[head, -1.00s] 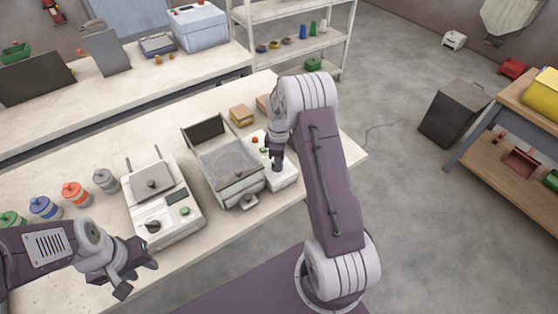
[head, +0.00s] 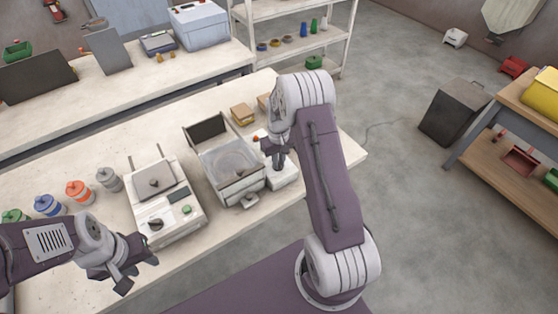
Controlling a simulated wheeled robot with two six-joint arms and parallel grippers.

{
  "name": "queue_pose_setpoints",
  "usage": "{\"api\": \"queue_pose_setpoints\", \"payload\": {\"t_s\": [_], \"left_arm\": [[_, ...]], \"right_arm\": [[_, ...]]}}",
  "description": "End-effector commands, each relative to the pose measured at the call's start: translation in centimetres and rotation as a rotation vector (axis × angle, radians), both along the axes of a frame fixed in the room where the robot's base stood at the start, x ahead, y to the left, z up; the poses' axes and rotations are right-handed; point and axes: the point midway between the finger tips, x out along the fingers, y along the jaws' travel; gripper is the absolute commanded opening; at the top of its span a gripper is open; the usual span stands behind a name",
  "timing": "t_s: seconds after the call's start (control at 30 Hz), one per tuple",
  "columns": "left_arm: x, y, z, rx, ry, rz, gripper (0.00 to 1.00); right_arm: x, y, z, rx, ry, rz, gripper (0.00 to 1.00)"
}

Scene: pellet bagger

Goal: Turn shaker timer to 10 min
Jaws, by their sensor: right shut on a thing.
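The shaker (head: 232,183) stands on the near bench, an open tray-like machine with a dark panel at its back and a round, translucent sieve inside. A white control box (head: 284,176) is at its right side. My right gripper (head: 279,163) points down over this box and is shut on what appears to be the timer knob. The gripper hides the knob and any dial marks, so the setting cannot be read. My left gripper (head: 138,268) is open and empty in front of the bench's near edge, at the lower left.
Several lidded jars, including an orange one (head: 79,192), stand further left. Small tan blocks (head: 242,114) lie behind the shaker.

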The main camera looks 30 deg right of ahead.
Motion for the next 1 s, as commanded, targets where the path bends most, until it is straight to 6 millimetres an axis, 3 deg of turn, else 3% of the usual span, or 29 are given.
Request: {"api": "queue_pose_setpoints", "payload": {"t_s": [0.6,1.0], "left_arm": [[0.00,0.00,0.61,0.000,0.000,0.000,0.36],[0.00,0.00,0.75,0.000,0.000,0.000,0.36]], "right_arm": [[0.64,0.08,0.48,-0.002,-0.018,-0.575,0.00],[0.74,0.16,0.45,-0.001,-0.018,-0.849,0.00]]}}
